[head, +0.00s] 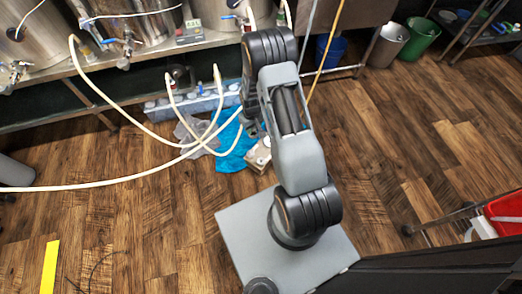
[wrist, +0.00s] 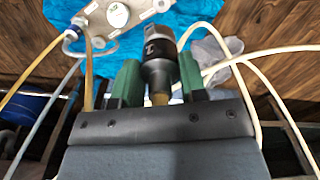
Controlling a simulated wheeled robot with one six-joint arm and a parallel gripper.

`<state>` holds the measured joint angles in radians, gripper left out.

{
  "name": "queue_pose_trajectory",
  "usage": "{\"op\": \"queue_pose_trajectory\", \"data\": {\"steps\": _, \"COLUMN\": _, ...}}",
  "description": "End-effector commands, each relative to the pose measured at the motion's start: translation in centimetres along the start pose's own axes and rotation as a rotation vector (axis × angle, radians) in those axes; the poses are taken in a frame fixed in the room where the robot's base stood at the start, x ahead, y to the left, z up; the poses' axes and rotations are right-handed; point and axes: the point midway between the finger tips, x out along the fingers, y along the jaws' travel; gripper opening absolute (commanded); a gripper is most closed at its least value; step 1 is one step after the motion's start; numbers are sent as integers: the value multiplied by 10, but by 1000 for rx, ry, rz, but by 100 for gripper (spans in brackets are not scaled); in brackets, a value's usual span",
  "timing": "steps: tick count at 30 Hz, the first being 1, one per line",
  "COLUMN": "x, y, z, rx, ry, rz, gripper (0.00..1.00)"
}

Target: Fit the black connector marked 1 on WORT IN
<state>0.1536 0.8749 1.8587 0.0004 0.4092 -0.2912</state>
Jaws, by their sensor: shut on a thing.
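In the wrist view my gripper (wrist: 159,82) has its green fingers closed on a black connector (wrist: 159,48). The connector stands between the fingers, with a pale mark on its side and a tan end below. The mark is too small to read surely. A pale plate-like unit (wrist: 150,8) with round ports lies beyond it at the top of the view, apart from the connector. I cannot read a WORT IN label. In the head view the unit (head: 258,155) shows partly beside my arm on the floor, and my gripper is mostly hidden.
A blue sheet (head: 232,155) lies under the unit. Cream hoses (head: 125,118) loop across from the steel vessels (head: 35,45). A blue-grey crate (head: 195,103) stands behind. Blue and green bins (head: 422,36) are at the back.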

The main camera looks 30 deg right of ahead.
Motion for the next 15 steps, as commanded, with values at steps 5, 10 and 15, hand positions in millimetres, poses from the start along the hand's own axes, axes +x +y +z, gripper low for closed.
{"op": "queue_pose_trajectory", "data": {"steps": 5, "x": 85, "y": 16, "z": 12, "rx": -36, "ry": -3, "rz": -1, "gripper": 11}}
{"op": "queue_pose_trajectory", "data": {"steps": 10, "x": 126, "y": 24, "z": 20, "rx": -65, "ry": 0, "rz": 0, "gripper": 11}}
{"op": "queue_pose_trajectory", "data": {"steps": 15, "x": 145, "y": 26, "z": 24, "rx": -79, "ry": 2, "rz": 1, "gripper": 11}}
